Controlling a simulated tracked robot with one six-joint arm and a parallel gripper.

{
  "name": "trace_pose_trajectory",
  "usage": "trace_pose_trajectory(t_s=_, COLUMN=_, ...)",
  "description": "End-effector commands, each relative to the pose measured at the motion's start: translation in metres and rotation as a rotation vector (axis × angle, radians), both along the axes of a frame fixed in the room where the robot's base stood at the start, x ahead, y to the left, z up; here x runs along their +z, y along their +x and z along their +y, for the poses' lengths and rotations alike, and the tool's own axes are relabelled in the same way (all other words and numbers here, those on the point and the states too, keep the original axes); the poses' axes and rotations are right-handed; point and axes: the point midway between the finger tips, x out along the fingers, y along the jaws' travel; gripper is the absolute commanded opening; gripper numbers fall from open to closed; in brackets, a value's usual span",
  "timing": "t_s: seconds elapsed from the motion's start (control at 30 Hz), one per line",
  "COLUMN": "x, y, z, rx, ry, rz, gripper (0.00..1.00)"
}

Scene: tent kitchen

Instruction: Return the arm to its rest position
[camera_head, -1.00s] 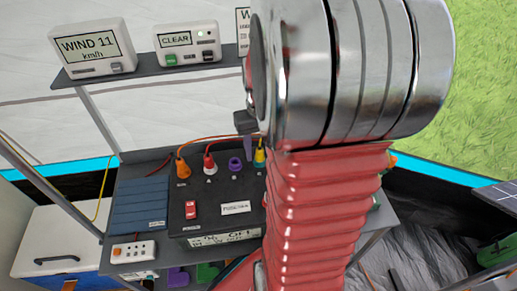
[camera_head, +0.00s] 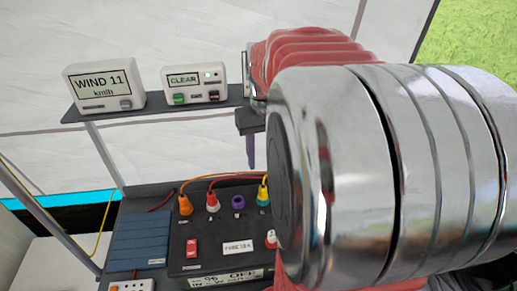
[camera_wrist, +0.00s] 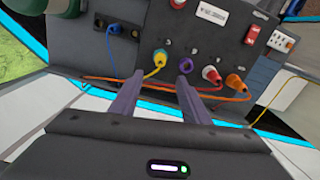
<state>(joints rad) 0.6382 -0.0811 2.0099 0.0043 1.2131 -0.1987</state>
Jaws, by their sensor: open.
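My arm fills the right of the head view, with a large silver joint and a ribbed red sleeve above and behind it. My gripper (camera_head: 251,150) shows only in part at the joint's left edge, with one purple finger pointing down, above the plug panel. In the wrist view, the two purple fingers of my gripper (camera_wrist: 160,76) stand apart, with nothing held between them. The plug panel (camera_head: 220,225) lies beyond the fingers; whether the right fingertip overlaps the purple plug in the wrist view I cannot tell.
A wind display (camera_head: 100,85) and a CLEAR display (camera_head: 193,83) stand on a shelf (camera_head: 150,108) at left. A blue cable (camera_wrist: 108,55) shows in the wrist view.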

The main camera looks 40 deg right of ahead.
Motion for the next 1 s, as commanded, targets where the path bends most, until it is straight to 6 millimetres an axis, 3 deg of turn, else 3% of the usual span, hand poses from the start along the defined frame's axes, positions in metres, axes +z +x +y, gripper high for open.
trace_pose_trajectory(t_s=0.2, x=0.013, y=0.000, z=0.000, rx=0.000, ry=0.000, rz=0.000, gripper=0.42)
trace_pose_trajectory(t_s=0.83, x=0.013, y=0.002, z=-0.001, rx=-0.013, ry=-0.004, rz=-0.007, gripper=0.42)
trace_pose_trajectory(t_s=1.0, x=-0.003, y=0.001, z=-0.001, rx=-0.057, ry=-0.019, rz=-0.027, gripper=0.42)
